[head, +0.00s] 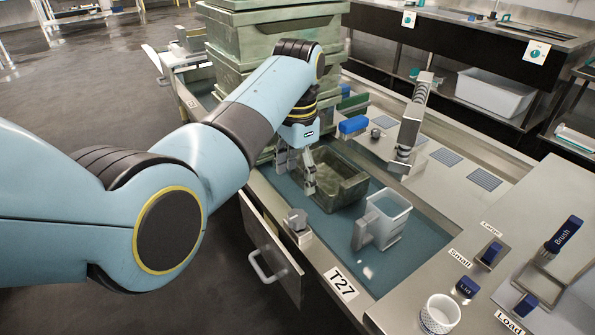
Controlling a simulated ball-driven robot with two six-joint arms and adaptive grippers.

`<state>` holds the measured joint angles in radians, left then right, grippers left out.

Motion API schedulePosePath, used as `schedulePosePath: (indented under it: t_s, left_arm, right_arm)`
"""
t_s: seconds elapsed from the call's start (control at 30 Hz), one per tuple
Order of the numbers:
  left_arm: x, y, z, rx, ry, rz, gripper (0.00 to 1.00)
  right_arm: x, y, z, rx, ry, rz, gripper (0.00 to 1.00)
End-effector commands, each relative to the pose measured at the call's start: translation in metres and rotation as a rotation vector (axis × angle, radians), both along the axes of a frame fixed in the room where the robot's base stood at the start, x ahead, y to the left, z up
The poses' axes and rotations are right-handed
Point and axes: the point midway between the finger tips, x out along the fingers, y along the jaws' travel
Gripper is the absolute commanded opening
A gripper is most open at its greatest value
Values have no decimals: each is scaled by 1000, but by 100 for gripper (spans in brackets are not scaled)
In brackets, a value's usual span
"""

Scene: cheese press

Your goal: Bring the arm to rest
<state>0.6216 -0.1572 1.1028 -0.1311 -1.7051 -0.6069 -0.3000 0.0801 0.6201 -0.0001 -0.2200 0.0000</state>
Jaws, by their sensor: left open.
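My left arm (228,130) is light blue and reaches in from the left. Its gripper (298,181) points down over the blue-green sink basin, beside the left end of a dark green open box (363,184). The gripper is open and nothing shows between its fingers; whether a fingertip touches the box or basin I cannot tell. My right gripper is not in view.
A pale jug (388,222) stands in the basin. A metal tap (408,138) rises behind it. Stacked green crates (270,35) stand behind my arm. An open drawer (272,255) juts out at the front. A white patterned cup (440,314) stands on the front counter.

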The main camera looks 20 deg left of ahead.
Motion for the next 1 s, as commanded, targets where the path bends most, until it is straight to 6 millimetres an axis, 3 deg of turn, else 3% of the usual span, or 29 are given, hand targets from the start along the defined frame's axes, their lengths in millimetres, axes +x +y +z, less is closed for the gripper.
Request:
schedulePosePath:
  t_s: [0.33,0.47,0.57,0.67,0.8,0.87,1.0]
  left_arm:
    - [-1,0,-2,0,3,0,66]
    - [-25,4,-28,5,52,3,66]
    - [-68,15,-71,20,142,10,66]
    - [-129,29,-126,37,256,17,66]
    - [-219,50,-203,59,351,52,66]
    - [-259,60,-234,69,374,76,66]
    - [-358,83,-296,97,398,149,66]
  right_arm:
    - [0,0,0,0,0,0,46]
    - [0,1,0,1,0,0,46]
    - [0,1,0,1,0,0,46]
    - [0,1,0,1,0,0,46]
    - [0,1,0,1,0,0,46]
    - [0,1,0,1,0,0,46]
    - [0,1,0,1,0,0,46]
